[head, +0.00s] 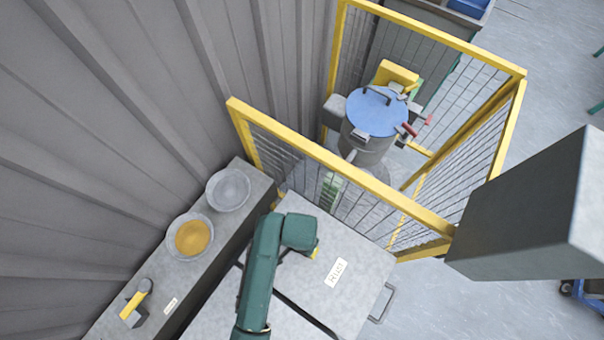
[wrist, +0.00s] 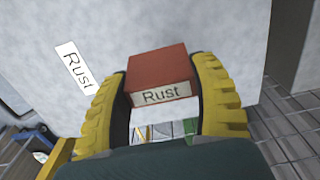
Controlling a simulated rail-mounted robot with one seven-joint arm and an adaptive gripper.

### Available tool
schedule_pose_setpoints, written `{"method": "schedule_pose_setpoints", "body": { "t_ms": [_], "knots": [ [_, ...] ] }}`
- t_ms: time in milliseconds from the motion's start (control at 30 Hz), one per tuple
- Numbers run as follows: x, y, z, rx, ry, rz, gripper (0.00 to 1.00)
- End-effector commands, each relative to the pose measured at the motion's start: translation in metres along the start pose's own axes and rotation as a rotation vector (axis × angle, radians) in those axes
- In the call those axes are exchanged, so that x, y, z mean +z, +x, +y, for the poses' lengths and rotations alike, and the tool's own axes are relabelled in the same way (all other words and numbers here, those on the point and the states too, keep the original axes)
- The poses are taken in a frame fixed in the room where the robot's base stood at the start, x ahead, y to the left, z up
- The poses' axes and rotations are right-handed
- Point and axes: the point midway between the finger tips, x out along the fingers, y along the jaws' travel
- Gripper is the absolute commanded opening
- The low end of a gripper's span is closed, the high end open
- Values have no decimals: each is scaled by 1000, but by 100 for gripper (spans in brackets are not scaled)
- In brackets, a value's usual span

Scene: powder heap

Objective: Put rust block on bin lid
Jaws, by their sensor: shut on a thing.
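The rust block (wrist: 160,72) is a red-brown block with a pale label reading "Rust" on its near face. My gripper (wrist: 163,80) is shut on it, with a yellow-backed finger on each side. A pale grey bin lid (wrist: 230,28), with its own "Rust" label (wrist: 75,68), lies behind the block in the wrist view. In the head view the lid (head: 318,296) carries a white label and my gripper (head: 315,252) is over its upper left part, mostly hidden by my arm. The block is hidden there. I cannot tell whether the block touches the lid.
A narrow bench at left holds a bowl of orange powder (head: 192,237), an empty-looking grey bowl (head: 228,189) and a yellow-and-dark tool (head: 137,301). A yellow-framed mesh fence (head: 340,166) borders the lid, with a blue-lidded drum (head: 374,113) inside. A handle (head: 382,303) sticks out at the lid's right.

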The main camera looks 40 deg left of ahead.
Motion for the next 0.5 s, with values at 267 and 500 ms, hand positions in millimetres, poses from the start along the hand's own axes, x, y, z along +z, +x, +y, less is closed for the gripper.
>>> {"method": "schedule_pose_setpoints", "body": {
  "t_ms": [267,500],
  "knots": [
    [0,42,0,1,0,-2,32],
    [-1,48,0,-1,0,2,32]
  ]
}}
